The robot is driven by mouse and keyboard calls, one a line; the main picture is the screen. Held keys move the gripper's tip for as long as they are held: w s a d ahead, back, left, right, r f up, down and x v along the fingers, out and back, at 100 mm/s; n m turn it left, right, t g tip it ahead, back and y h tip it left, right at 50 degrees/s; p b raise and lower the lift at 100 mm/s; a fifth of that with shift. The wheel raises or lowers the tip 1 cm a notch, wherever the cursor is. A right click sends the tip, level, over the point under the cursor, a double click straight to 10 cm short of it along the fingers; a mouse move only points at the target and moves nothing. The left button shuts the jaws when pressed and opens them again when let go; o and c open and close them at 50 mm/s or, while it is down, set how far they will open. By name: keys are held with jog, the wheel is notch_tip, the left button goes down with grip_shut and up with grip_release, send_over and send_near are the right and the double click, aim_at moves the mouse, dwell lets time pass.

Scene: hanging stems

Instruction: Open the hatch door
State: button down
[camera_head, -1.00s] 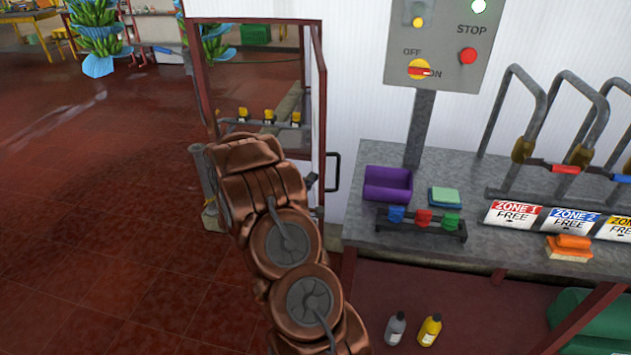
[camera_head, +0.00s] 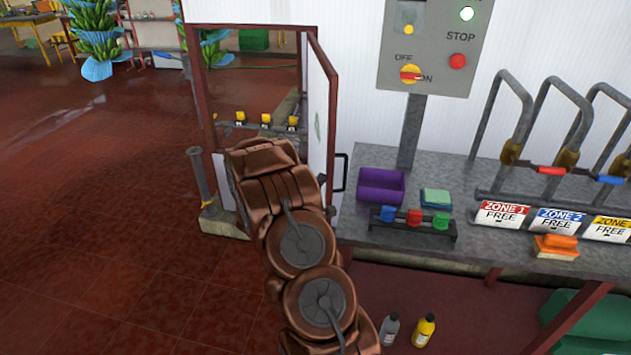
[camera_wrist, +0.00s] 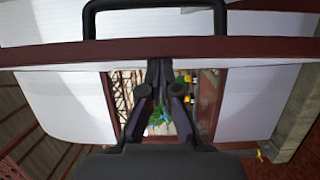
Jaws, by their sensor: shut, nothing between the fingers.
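The hatch door (camera_head: 321,110) is a white panel with a red-brown edge, standing partly swung out at the right side of its red-brown frame (camera_head: 191,85). Its black handle (camera_head: 342,173) is on the outer face, and the handle also shows at the top of the wrist view (camera_wrist: 155,4). My gripper (camera_wrist: 160,68) is shut and empty, its fingertips at the door's red-brown edge (camera_wrist: 240,48) on the side away from the handle. I cannot tell whether they touch it. In the head view my arm hides the gripper and the lower doorway.
A grey bench (camera_head: 440,170) stands to the right with a purple bin (camera_head: 381,187) and coloured clips (camera_head: 413,217). A control panel (camera_head: 433,45) rises behind it. A grey post (camera_head: 200,175) stands left of the doorway. The red tiled floor at left is clear.

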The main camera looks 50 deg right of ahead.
jog(key=shift+r+p, duration=0.1)
jog(key=shift+p, duration=0.2)
jog(key=b+v, duration=0.2)
jog(key=v, duration=0.9)
jog(key=shift+s+a+b, duration=0.3)
jog(key=shift+s+b, duration=0.05)
